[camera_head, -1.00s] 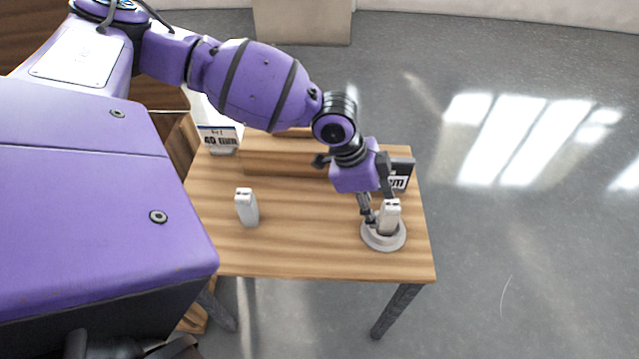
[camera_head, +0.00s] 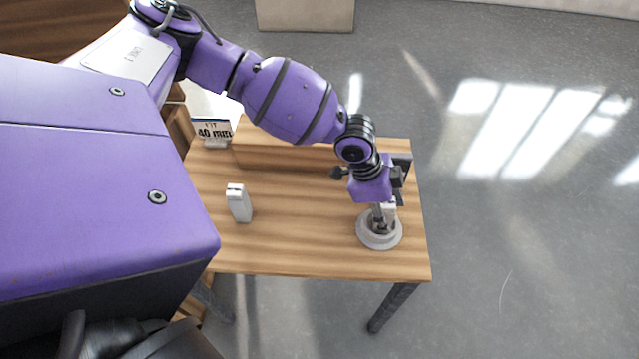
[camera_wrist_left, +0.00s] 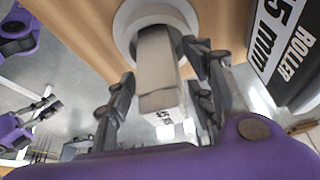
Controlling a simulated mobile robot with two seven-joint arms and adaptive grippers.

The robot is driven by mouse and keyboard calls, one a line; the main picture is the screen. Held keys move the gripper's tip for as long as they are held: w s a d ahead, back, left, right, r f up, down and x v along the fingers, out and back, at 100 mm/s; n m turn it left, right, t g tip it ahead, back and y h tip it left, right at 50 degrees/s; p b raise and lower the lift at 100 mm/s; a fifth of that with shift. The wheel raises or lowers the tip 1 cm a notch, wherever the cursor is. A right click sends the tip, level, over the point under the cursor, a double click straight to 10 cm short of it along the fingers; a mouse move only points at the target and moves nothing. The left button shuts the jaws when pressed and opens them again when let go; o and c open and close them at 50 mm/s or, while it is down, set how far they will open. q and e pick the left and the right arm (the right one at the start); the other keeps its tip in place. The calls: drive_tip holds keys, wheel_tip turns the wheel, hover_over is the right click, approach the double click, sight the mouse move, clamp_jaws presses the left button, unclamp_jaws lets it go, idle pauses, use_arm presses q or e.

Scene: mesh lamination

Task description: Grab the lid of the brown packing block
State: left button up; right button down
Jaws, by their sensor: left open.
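My left gripper (camera_head: 384,208) points down over a pale block (camera_head: 390,211) that stands upright in a round grey base (camera_head: 362,236) at the table's right front. In the left wrist view the block (camera_wrist_left: 158,70) sits between the open fingers of my left gripper (camera_wrist_left: 163,72), with gaps on both sides. Its end face carries a partly readable dark number. A long wood-brown block (camera_head: 270,155) lies along the back of the table, partly behind my arm. I cannot tell a separate lid on it.
A second pale block (camera_head: 239,203) stands on the wooden table (camera_head: 300,245) to the left. A white box marked 40 mm (camera_head: 213,131) stands at the back left. A dark box marked roller (camera_wrist_left: 283,45) is close beside the gripper. The front middle of the table is clear.

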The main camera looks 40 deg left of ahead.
use_arm(q)
clamp_jaws()
idle(0.3)
